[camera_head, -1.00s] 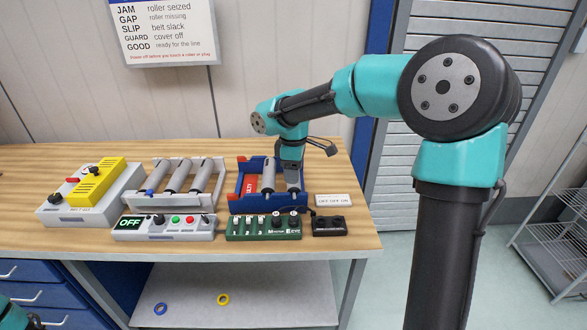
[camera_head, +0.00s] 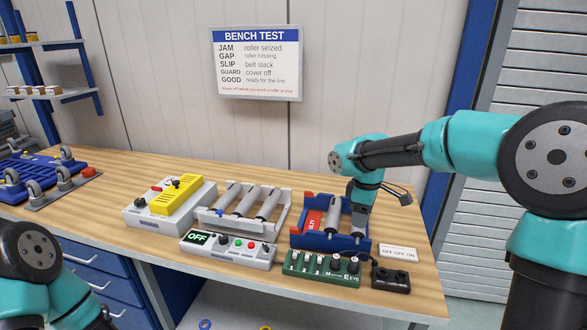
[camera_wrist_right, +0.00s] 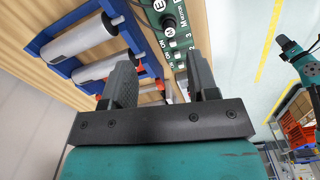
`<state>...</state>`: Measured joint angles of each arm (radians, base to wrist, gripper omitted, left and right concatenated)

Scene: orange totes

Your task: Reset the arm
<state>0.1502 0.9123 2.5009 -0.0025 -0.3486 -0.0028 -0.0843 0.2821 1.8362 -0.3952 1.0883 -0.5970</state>
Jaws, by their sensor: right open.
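My right arm reaches in from the right in the head view. Its gripper (camera_head: 360,222) points down at the right end of the blue roller tray (camera_head: 305,238), close to a grey roller (camera_head: 333,216). In the right wrist view the two dark fingers (camera_wrist_right: 162,80) are apart, with nothing clearly held between them. The blue tray with pale rollers (camera_wrist_right: 83,37) and the green switch board (camera_wrist_right: 165,15) lie beyond them. Whether the fingers touch the tray is unclear. My left arm shows at the lower left of the head view; its gripper is out of frame.
A green switch board (camera_head: 322,268), a black box (camera_head: 390,278) and a grey OFF panel (camera_head: 228,250) line the bench's front. A white roller frame (camera_head: 283,207) and a box with a yellow cover (camera_head: 175,194) stand left. The bench back (camera_head: 150,162) is clear.

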